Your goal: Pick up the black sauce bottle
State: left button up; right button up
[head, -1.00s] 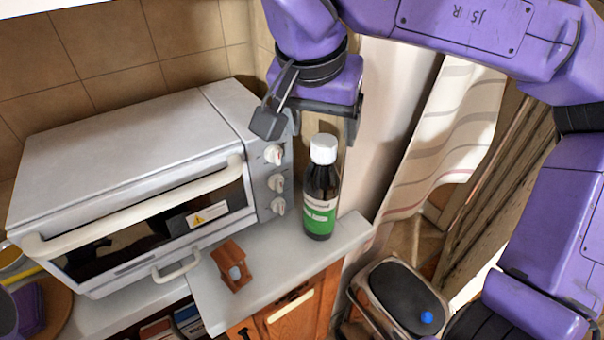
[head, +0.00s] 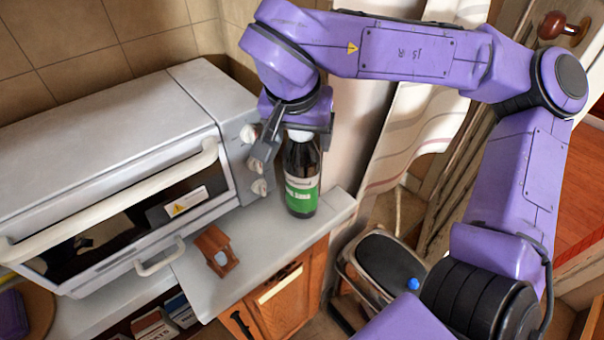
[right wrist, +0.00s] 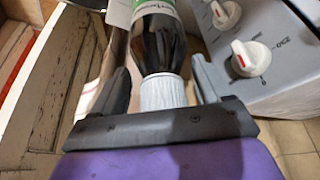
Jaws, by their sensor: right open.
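The black sauce bottle (head: 302,178) stands upright on the counter, right of the toaster oven. It has a white cap and a green and white label. My right gripper (head: 291,152) is open above the bottle, its fingers on either side of the cap and hiding part of it. In the right wrist view the bottle (right wrist: 158,42) and its ribbed white cap lie between the two open fingers (right wrist: 161,88), with gaps on both sides. My left gripper is not clearly in view.
The white toaster oven (head: 95,125) with its knobs stands close left of the gripper. A small brown wooden object (head: 217,250) lies on the counter (head: 262,238) in front. A pedal bin (head: 385,265) stands on the floor at right, below a striped curtain (head: 415,130).

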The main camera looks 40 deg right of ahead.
jog(key=c, duration=1.4)
grip_shut()
jog(key=shift+r, duration=0.15)
